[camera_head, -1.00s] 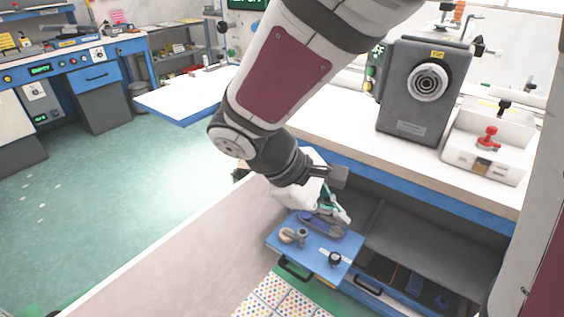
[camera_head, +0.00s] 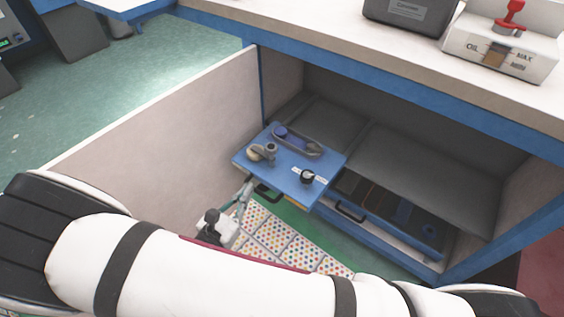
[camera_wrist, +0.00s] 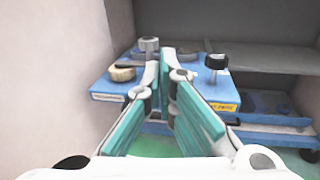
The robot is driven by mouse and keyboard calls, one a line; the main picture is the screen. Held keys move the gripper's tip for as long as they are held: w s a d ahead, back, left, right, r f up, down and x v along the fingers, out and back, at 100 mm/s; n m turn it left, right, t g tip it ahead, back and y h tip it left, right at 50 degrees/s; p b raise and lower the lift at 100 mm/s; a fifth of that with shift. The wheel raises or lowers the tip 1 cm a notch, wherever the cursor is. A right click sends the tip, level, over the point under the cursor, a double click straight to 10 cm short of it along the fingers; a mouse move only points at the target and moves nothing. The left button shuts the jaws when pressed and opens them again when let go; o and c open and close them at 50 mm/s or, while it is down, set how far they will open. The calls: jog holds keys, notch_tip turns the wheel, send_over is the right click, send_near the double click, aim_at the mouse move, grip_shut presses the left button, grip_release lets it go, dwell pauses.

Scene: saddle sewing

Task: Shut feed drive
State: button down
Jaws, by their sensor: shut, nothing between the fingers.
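The feed drive appears to be the blue pull-out unit (camera_head: 284,171), standing out from the open cabinet under the bench. Its top carries a beige round part, a grey tray and a black knob (camera_head: 307,176), and a dark handle (camera_head: 267,193) is on its front. It also shows in the wrist view (camera_wrist: 108,89), with a yellow label (camera_wrist: 222,106) too blurred to read surely. My gripper (camera_head: 247,184) is shut and empty, its fingertips close to the unit's front edge beside the handle. Contact cannot be told. In the wrist view the fingertips (camera_wrist: 160,62) overlap the unit's front.
A second blue drawer (camera_head: 397,228) with a handle sits lower right in the cabinet. A pale panel (camera_head: 160,140) stands left of the unit. A dotted mat (camera_head: 275,236) lies on the floor. A white oil box (camera_head: 500,48) stands on the bench above.

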notch_tip(320, 180, down, 3)
jog(key=n, duration=0.1)
jog(key=t+y+b, duration=0.1)
jog(key=b, duration=0.4)
send_near(272, 154)
jog(key=shift+n, duration=0.3)
jog(key=x, duration=0.6)
jog(key=shift+w, duration=0.35)
jog(key=shift+w+d, duration=0.1)
jog(key=shift+d, duration=0.05)
jog(key=shift+w+d+p, duration=0.2)
jog(key=shift+w+p, duration=0.05)
jog(key=shift+p, duration=0.05)
jog(key=w+d+p, duration=0.3)
jog(key=w+d, duration=1.3)
jog(key=w, duration=0.5)
jog(key=shift+d, duration=0.25)
jog(key=shift+r, duration=0.15)
